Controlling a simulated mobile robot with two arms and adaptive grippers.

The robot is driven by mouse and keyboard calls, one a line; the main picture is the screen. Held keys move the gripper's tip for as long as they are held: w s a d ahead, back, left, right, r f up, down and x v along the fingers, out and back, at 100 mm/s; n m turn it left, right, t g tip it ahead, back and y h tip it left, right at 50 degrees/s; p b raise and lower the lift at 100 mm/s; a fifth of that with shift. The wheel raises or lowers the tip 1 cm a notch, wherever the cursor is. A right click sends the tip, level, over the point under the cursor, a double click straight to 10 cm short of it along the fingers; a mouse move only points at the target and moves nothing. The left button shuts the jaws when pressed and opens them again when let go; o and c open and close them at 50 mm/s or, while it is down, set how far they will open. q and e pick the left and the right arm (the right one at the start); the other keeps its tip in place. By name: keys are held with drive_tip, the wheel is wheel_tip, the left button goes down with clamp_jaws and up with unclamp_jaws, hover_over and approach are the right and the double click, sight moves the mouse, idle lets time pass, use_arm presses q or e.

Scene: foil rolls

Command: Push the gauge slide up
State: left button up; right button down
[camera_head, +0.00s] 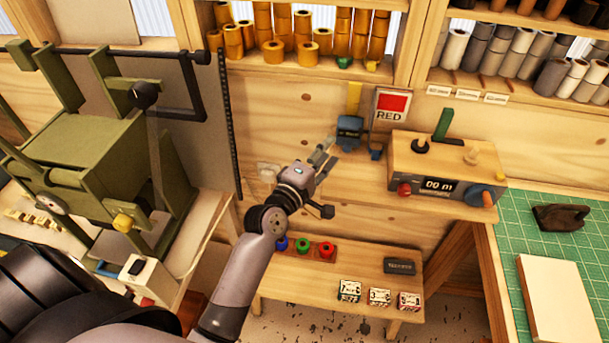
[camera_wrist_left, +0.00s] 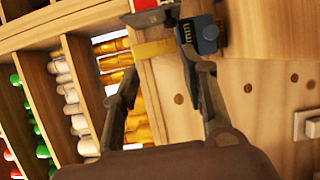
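The gauge has a blue slide (camera_head: 349,130) with a yellow strip (camera_head: 354,98) rising above it on the wooden back wall. In the left wrist view the picture is turned sideways; the blue slide (camera_wrist_left: 207,36) is at the top and the yellow strip (camera_wrist_left: 154,48) reaches left from it. My left gripper (camera_head: 329,155) is open, just left of and below the slide in the head view. In the wrist view its fingers (camera_wrist_left: 158,65) are apart with nothing between them, and one fingertip appears beside the slide. I cannot tell whether they touch. My right gripper is not in view.
A RED sign (camera_head: 391,105) hangs right of the gauge. A wooden control box (camera_head: 440,170) with knobs and a display stands to the right. Gold rolls (camera_head: 275,50) fill the shelf above. A low bench (camera_head: 340,265) holds coloured items below. A green press (camera_head: 80,150) stands left.

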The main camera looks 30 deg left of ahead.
use_arm(q)
drive_tip(key=s+a, duration=0.1)
drive_tip(key=s, duration=0.8)
drive_tip(key=shift+p, duration=0.3)
idle(0.4)
idle(0.3)
drive_tip(key=s+a, duration=0.1)
drive_tip(key=s, duration=1)
drive_tip(key=shift+s+a, duration=0.2)
drive_tip(key=shift+s, duration=0.2)
